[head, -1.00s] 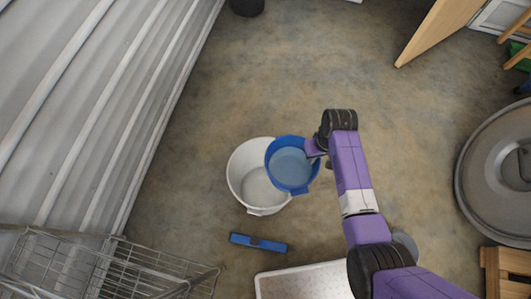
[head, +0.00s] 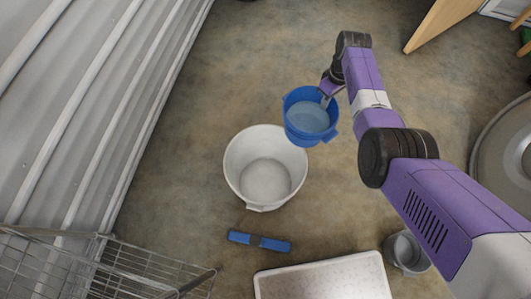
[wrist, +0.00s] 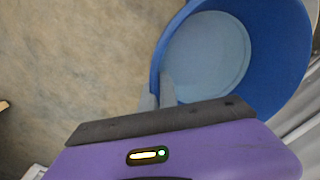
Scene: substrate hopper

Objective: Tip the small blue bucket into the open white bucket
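The small blue bucket (head: 309,118) hangs from my gripper (head: 327,99), up and to the right of the open white bucket (head: 265,168) in the head view. It looks roughly upright, and its inside shows pale blue; I cannot tell whether it holds anything. My gripper is shut on its rim, also seen in the wrist view (wrist: 158,92), where the blue bucket (wrist: 285,50) fills the upper right. The white bucket stands on the floor with its mouth up, and its visible inside looks empty.
A blue object (head: 259,241) lies on the floor below the white bucket. A white tray (head: 322,278), a grey bucket (head: 405,252) and a wire rack (head: 90,270) are near the bottom. A corrugated wall runs along the left. Floor above the buckets is clear.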

